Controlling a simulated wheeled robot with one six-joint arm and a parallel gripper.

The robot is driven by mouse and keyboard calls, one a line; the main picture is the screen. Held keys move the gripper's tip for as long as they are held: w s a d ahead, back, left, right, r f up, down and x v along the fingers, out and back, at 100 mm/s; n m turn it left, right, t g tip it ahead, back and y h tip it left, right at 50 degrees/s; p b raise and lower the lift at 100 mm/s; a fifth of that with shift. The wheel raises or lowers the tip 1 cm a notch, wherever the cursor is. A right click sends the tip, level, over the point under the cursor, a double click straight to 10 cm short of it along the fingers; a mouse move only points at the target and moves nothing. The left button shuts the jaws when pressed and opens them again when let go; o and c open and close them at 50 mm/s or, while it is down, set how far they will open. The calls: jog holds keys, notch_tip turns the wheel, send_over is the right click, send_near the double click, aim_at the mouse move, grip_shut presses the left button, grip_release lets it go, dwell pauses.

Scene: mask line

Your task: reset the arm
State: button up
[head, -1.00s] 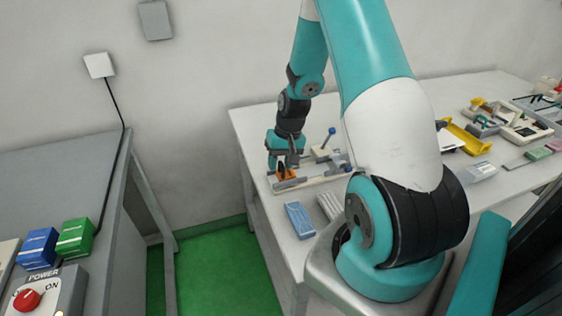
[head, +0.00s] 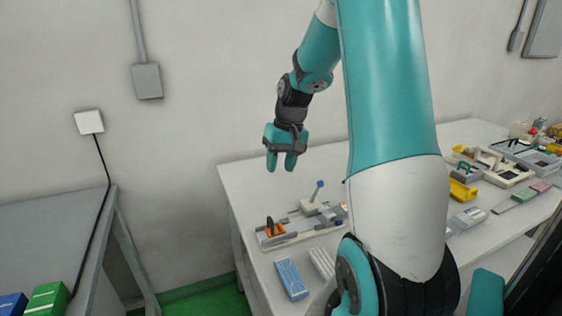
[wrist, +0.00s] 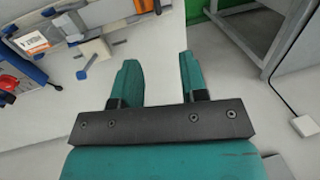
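My gripper (head: 281,162) hangs in the air above the left part of the white table (head: 240,185) in the head view, its fingers pointing down. In the wrist view my gripper (wrist: 160,65) shows two teal fingers spread apart with nothing between them. Below it on the table is a fixture board (head: 290,235) with an orange block (head: 272,230) and a blue-tipped lever (head: 318,190). The orange block also shows at the top of the wrist view (wrist: 145,6). My gripper is clear of the fixture.
A blue box (head: 291,279) lies on the table in front of the fixture. Trays and a yellow bin (head: 462,191) stand at the right. A grey bench (head: 50,235) with blue and green boxes (head: 47,298) is at the left, across a green-floored gap.

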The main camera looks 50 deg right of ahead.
jog(key=shift+d+r, duration=0.1)
jog(key=shift+r, duration=0.35)
dwell(0.3)
jog(key=s+a+r+n, duration=0.1)
jog(key=a+r+n, duration=0.15)
jog(key=a, duration=0.75)
jog(key=s+a+r+n, duration=0.15)
jog(key=a+n, duration=0.25)
jog(key=a, duration=0.6)
jog(key=s+a+r+n+g+y, duration=0.1)
jog(key=s+a+n, duration=0.5)
jog(key=s+a, duration=0.7)
jog(key=shift+s+a+r+y, duration=0.3)
jog(key=shift+a+r+y, duration=0.35)
jog(key=shift+a, duration=0.25)
jog(key=shift+r, duration=0.1)
